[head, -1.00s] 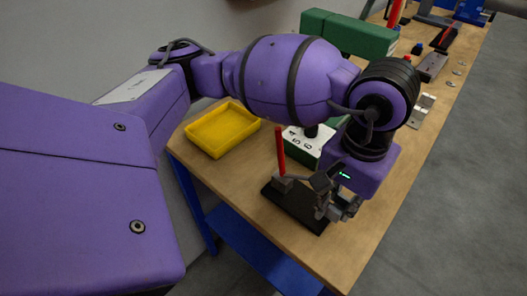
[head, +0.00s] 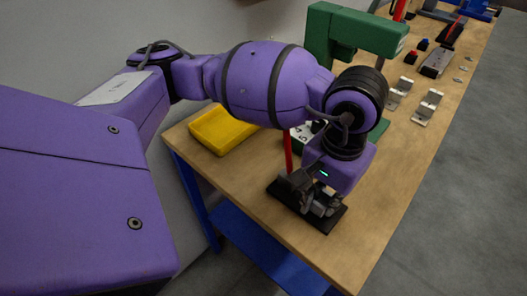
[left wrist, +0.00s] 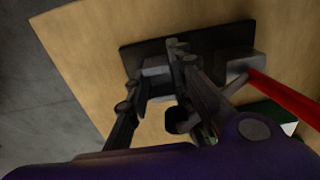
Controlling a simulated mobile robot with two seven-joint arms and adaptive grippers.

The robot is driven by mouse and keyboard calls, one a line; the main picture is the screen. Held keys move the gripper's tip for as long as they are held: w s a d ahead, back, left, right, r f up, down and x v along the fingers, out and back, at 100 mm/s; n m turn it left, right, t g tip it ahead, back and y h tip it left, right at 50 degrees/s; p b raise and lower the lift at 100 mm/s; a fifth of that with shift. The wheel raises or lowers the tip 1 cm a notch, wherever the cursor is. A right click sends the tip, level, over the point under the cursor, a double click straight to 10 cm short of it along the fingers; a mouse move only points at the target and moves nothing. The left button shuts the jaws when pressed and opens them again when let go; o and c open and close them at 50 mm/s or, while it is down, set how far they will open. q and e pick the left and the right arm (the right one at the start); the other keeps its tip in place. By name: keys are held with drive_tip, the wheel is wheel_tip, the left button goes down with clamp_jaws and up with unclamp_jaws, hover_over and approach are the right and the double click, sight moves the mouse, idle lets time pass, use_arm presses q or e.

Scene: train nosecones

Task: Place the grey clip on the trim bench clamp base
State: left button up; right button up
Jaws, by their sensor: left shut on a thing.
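The trim bench clamp base is a black plate (head: 333,222) with a red handle (head: 288,155) at the near end of the wooden bench. It also shows in the left wrist view as a dark plate (left wrist: 132,55) with the red handle (left wrist: 285,97) at right. My left gripper (head: 318,205) is low over the plate in the head view. In the left wrist view its fingers (left wrist: 155,88) are shut on the grey clip (left wrist: 158,70), a small pale grey block above or on the plate. I cannot tell whether the clip touches the plate. My right gripper is out of view.
A yellow tray (head: 222,131) stands left of the clamp base. A green machine (head: 355,32) stands behind my arm. Metal brackets (head: 427,107) and other tools lie farther along the bench. The bench's right side is mostly clear.

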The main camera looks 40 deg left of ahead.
use_arm(q)
drive_tip(key=shift+a+f, duration=0.25)
drive_tip(key=shift+a, duration=0.15)
drive_tip(key=o, duration=0.9)
drive_tip(key=shift+d+r, duration=0.1)
drive_tip(key=shift+r, duration=0.05)
drive_tip(key=shift+w, duration=0.1)
wheel_tip(320, 180, up, 12)
drive_tip(key=shift+r, duration=0.2)
